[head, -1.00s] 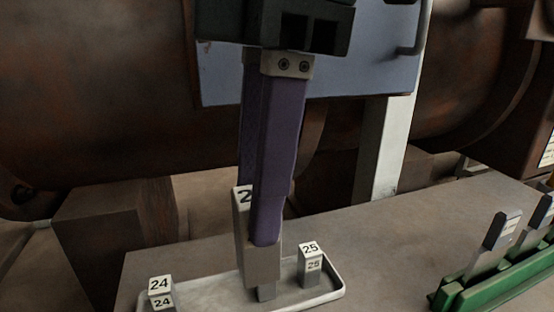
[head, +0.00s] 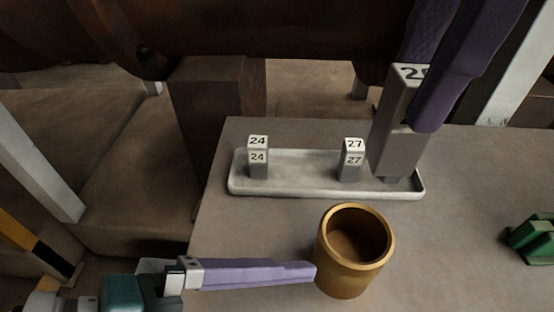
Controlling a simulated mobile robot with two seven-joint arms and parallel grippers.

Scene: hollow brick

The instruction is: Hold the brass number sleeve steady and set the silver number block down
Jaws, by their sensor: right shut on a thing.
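The brass number sleeve (head: 337,268) is a round, hollow, open-topped cup, upright on the table in the head view. My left gripper (head: 308,272) comes in from the left with one purple finger visible. Its tip meets or nearly meets the sleeve's left side; the other finger is hidden. My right gripper (head: 428,108) is shut on the silver number block (head: 390,135), a tall grey piece with a partly covered number starting with 2. The block is upright at the right end of the pale tray (head: 300,190). I cannot tell whether its bottom touches the tray.
Two smaller silver blocks stand in the tray, marked 24 (head: 259,168) and 27 (head: 352,170). A green rack (head: 531,240) stands at the right edge. The table is clear between the sleeve and rack. A rusty cylinder (head: 270,35) lies behind the table.

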